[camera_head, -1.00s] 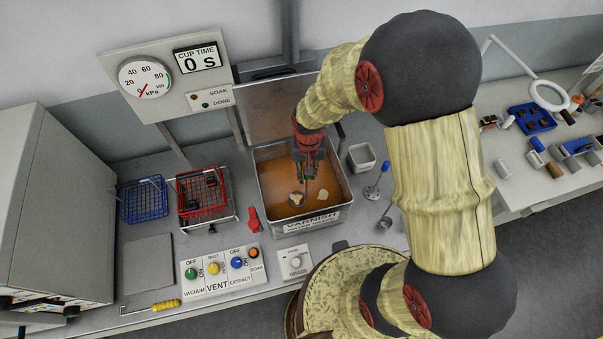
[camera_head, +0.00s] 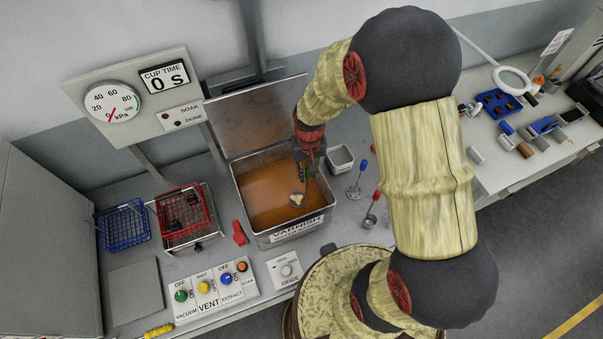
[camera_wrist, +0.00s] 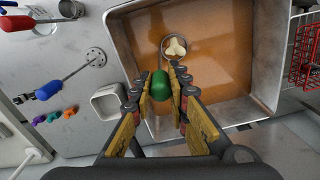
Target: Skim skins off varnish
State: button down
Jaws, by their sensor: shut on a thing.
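The varnish tank (camera_head: 243,212) is an open metal box of amber varnish (camera_head: 270,188), with its lid raised behind. My gripper (camera_head: 305,172) is over the tank's right part and is shut on the green handle (camera_wrist: 160,90) of a skimmer. The skimmer's round head (camera_head: 291,203) carries a pale lobed skin (camera_head: 298,198), also seen in the wrist view (camera_wrist: 175,46). I cannot tell whether the head touches the varnish. No other pale skin shows on the visible varnish. My gripper and arm hide part of the tank's right side.
A white square cup (camera_head: 341,158) stands right of the tank, with a blue-handled tool (camera_head: 358,181) and a red-handled ladle (camera_head: 372,212) nearby. A red basket (camera_head: 184,212) and a blue basket (camera_head: 122,227) stand left. Control knobs line the front.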

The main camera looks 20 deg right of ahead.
jog(key=shift+d, duration=0.4)
jog(key=shift+w, duration=4.55)
jog(key=shift+a+b, duration=0.65)
jog(key=shift+a, duration=4.2)
jog(key=s+d, duration=0.4)
jog(key=shift+s+d, duration=0.2)
jog(key=shift+s, duration=0.1)
jog(key=shift+r, duration=0.1)
